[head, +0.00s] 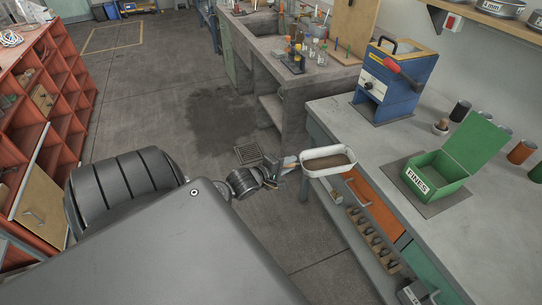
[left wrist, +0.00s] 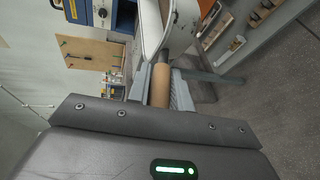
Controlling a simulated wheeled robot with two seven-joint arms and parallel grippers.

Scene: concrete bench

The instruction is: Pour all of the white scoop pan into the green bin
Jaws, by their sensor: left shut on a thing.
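The white scoop pan (head: 314,168) holds a brown, grainy load and hangs roughly level by the bench's front edge. My left gripper (head: 287,167) is shut on its wooden handle; in the left wrist view the handle (left wrist: 160,86) lies between the fingers, and the white pan (left wrist: 178,22) shows beyond. The green bin (head: 436,181), labelled FINES, stands on a grey mat (head: 452,203) on the bench, to the right of the pan. Its lid (head: 475,142) is open and tilted up at the back. The bin's bottom is hard to make out. My right gripper is not seen.
A blue machine (head: 385,88) with a red handle stands on the bench beyond the pan. Dark and orange jars (head: 522,152) line the back right. An orange drawer front (head: 373,205) and a tool rack (head: 372,240) are below the edge. Bench top between pan and bin looks clear.

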